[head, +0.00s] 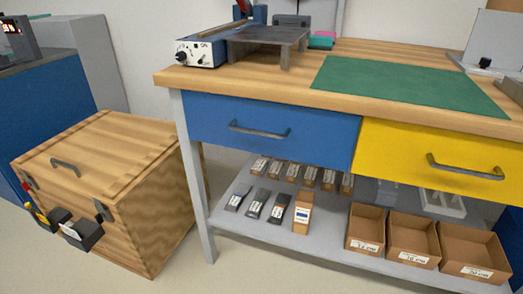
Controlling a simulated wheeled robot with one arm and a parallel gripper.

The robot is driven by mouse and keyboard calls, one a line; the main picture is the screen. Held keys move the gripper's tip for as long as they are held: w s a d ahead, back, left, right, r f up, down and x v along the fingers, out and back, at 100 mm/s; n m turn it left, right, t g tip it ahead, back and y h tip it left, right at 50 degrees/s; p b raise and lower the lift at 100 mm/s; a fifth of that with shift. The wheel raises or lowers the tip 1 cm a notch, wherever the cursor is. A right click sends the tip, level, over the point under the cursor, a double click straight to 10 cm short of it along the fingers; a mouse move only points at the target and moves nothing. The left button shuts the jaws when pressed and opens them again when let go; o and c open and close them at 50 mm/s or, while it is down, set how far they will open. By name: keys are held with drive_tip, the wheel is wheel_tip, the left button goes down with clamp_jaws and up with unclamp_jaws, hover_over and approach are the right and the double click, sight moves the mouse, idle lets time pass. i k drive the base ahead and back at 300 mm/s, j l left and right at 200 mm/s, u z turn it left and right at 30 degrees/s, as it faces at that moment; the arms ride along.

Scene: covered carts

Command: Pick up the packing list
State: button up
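I cannot identify the packing list with certainty. A small white paper or label (72,232) shows at a dark holder (89,235) on the front of the wooden crate (110,160) at the left; its print is too small to read. My gripper is not in view.
The workbench (412,58) has a green mat (405,84), a blue drawer (270,128) and a yellow drawer (440,165), both shut. Its lower shelf (325,240) holds small labelled boxes and cardboard bins (412,240). Clear floor (195,262) shows between crate and bench.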

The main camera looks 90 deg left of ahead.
sight(67, 230)
drive_tip(key=u, duration=4.45)
drive_tip(key=i+j+u, duration=0.15)
drive_tip(key=i+u, duration=0.2)
drive_tip(key=i, duration=0.3)
